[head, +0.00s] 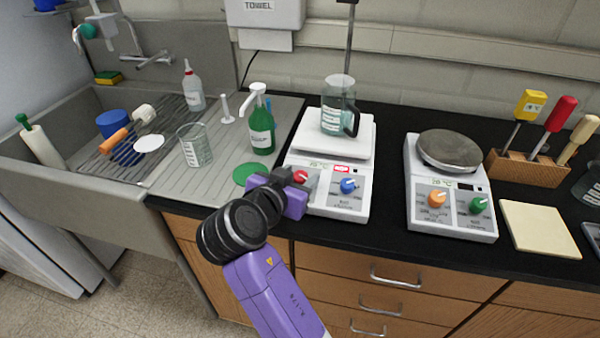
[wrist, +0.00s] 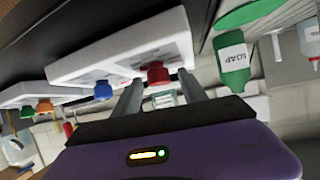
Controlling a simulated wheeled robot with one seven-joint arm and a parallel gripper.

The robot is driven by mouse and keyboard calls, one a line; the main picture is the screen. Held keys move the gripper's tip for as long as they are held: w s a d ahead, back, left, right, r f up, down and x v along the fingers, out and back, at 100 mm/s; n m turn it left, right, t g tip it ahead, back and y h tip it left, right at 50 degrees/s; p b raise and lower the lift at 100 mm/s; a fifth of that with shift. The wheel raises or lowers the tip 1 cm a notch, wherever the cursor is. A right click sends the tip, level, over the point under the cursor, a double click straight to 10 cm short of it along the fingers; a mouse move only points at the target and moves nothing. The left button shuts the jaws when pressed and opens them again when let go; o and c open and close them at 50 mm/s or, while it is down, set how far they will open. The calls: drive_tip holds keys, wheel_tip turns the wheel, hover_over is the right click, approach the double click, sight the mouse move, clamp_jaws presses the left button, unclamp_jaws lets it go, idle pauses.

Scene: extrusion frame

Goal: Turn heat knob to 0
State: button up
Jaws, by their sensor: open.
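A white hotplate stirrer (head: 328,200) stands on the black counter with a red knob (head: 300,177) and a blue knob (head: 348,186) on its front panel. A second hotplate (head: 450,218) to its right has an orange knob (head: 437,199) and a green knob (head: 478,205). My gripper (head: 297,185) is at the red knob, partly covering it. In the wrist view, the open fingers of my gripper (wrist: 160,84) point at the red knob (wrist: 157,74), which shows between them; contact is unclear. The blue knob (wrist: 103,90) is beside one finger. Dial markings and panel labels are too small to read.
A glass beaker (head: 338,105) stands on the first hotplate, near a support rod. A green soap bottle (head: 261,130) and another beaker (head: 195,147) stand to the left by the sink. A screwdriver block (head: 525,170) and a yellow pad (head: 540,228) are at right.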

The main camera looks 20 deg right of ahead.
drive_tip(key=shift+w+d+f, duration=0.2)
drive_tip(key=shift+w+d, duration=0.05)
drive_tip(key=shift+d, duration=0.1)
drive_tip(key=shift+c, duration=0.4)
clamp_jaws()
